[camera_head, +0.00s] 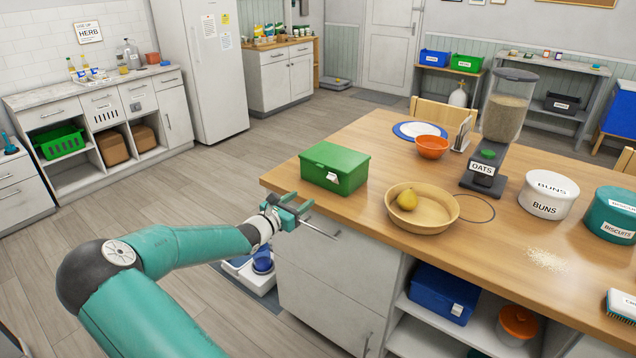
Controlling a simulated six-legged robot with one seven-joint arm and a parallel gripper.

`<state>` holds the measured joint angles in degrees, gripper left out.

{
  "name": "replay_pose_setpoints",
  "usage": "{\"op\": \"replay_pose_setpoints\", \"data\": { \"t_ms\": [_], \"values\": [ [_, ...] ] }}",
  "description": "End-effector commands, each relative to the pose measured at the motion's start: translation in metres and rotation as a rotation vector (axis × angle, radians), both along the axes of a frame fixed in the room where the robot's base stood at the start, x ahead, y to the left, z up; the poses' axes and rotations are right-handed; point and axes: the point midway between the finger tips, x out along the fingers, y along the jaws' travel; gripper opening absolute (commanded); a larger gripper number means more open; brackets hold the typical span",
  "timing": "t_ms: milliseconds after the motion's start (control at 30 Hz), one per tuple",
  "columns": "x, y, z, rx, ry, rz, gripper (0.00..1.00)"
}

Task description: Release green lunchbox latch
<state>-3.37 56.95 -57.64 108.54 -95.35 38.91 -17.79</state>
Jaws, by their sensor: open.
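The green lunchbox (335,168) sits lidded near the left corner of the wooden counter. A small white latch (332,177) shows on its front side; whether it is fastened cannot be told. My gripper (302,205) is open, just in front of the lunchbox and slightly left of the latch, near the counter's front edge. It appears apart from the box and holds nothing that I can see. My teal arm comes in from the lower left.
Behind are an orange bowl (432,153) and a blue-rimmed plate (405,131). An oats dispenser (480,182) and a buns canister (545,207) stand farther right. Drawers (330,285) lie below the counter edge.

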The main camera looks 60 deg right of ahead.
Motion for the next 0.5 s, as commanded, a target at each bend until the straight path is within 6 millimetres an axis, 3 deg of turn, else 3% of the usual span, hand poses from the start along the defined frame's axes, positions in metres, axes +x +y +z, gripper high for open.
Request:
{"op": "replay_pose_setpoints", "data": {
  "t_ms": [167,500],
  "values": [
    [-0.007,-0.021,-0.001,-0.001,0.001,-0.007,0.49],
    [-0.018,-0.086,-0.001,-0.003,0.002,-0.006,0.49]
  ]
}}
